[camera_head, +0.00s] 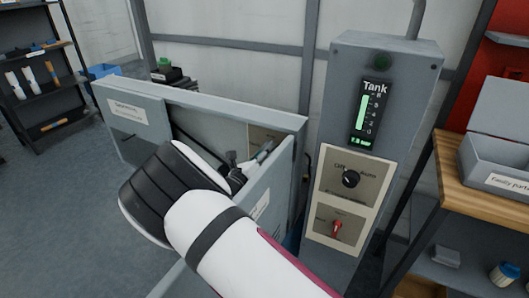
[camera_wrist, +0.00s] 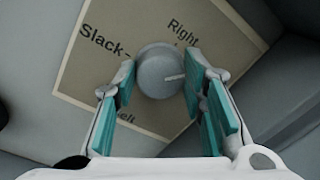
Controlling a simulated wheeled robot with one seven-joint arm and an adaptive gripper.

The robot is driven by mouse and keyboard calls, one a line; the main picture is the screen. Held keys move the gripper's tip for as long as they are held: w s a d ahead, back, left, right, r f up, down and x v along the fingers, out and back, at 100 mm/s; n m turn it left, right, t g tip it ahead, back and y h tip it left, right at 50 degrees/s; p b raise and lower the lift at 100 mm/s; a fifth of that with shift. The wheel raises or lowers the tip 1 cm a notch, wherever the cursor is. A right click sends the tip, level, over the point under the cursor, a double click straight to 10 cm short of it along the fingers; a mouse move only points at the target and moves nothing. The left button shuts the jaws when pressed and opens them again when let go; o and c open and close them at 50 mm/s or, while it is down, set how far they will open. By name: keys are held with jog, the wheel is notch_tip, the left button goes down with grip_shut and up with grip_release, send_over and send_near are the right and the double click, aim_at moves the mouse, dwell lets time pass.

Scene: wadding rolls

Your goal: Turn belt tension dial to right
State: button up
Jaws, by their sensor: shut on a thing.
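In the head view my gripper (camera_head: 243,168) reaches into an open-topped grey housing (camera_head: 200,101), partly behind my arm. Part of a beige plate (camera_head: 262,136) shows there; the knob itself cannot be made out.
A grey control post (camera_head: 388,62) with a Tank gauge, a black knob (camera_head: 350,179) and a red switch (camera_head: 337,228) stands right of the housing. The housing's walls surround my gripper closely. A wooden-topped bench (camera_head: 460,185) with a grey bin (camera_head: 490,165) is at far right.

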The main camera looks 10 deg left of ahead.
jog(key=shift+f+n+p, duration=0.1)
jog(key=shift+n+p, duration=0.55)
jog(key=shift+n, duration=3.85)
jog(key=o, duration=1.2)
jog(key=shift+c, duration=0.2)
jog(key=v, duration=1.2)
jog(key=shift+f, duration=0.25)
jog(key=shift+s+d, duration=0.1)
jog(key=shift+d, duration=0.05)
